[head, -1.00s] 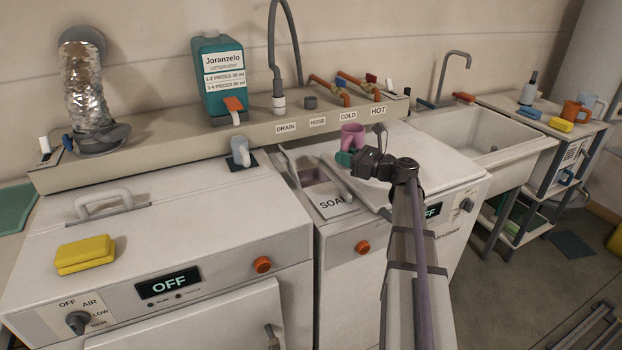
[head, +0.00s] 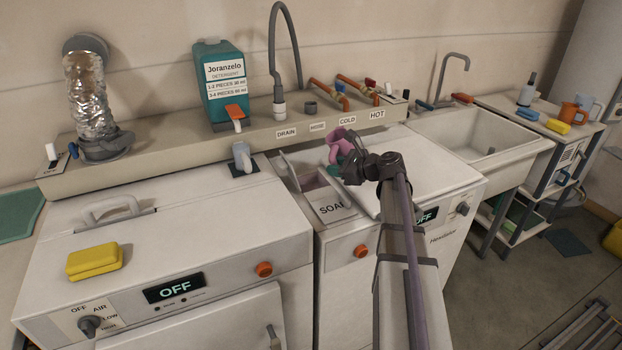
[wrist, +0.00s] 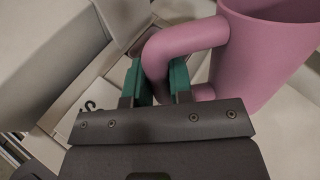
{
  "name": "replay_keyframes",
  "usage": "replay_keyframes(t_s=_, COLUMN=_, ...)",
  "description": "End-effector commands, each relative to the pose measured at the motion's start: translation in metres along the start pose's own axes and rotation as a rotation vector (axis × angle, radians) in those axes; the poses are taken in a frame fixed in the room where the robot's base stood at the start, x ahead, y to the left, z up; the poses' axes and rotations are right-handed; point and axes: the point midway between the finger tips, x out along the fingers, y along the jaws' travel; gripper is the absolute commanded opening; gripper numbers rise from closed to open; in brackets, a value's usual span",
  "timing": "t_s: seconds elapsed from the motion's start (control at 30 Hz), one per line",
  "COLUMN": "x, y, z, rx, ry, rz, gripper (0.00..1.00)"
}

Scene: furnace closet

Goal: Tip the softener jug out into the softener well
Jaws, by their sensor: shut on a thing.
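The pink softener jug (head: 337,146) is in the air above the washer's top, just behind and right of the open soap compartment. It is tilted, with its mouth leaning to the left. My gripper (head: 335,169) is shut on the jug's handle. In the wrist view, the green fingers of my gripper (wrist: 159,85) close around the pink handle, and the jug body (wrist: 255,60) is at the upper right. The open compartment (head: 312,181) in the washer top has a pinkish inside and a SOAP label in front. I cannot tell whether anything is pouring.
A raised flap (head: 288,168) stands at the compartment's left. A grey cup (head: 241,156) sits left of the compartment. A yellow sponge (head: 95,261) lies on the left machine.

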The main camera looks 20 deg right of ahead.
Motion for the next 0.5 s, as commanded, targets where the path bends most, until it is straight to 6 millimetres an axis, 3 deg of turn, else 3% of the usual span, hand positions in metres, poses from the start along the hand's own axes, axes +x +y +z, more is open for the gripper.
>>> replay_keyframes(t_s=0.07, x=0.000, y=0.001, z=0.005, rx=-0.026, ry=0.027, rz=0.002, gripper=0.00)
replay_keyframes(t_s=0.5, x=0.013, y=0.011, z=-0.010, rx=-0.170, ry=0.193, rz=0.001, gripper=0.00)
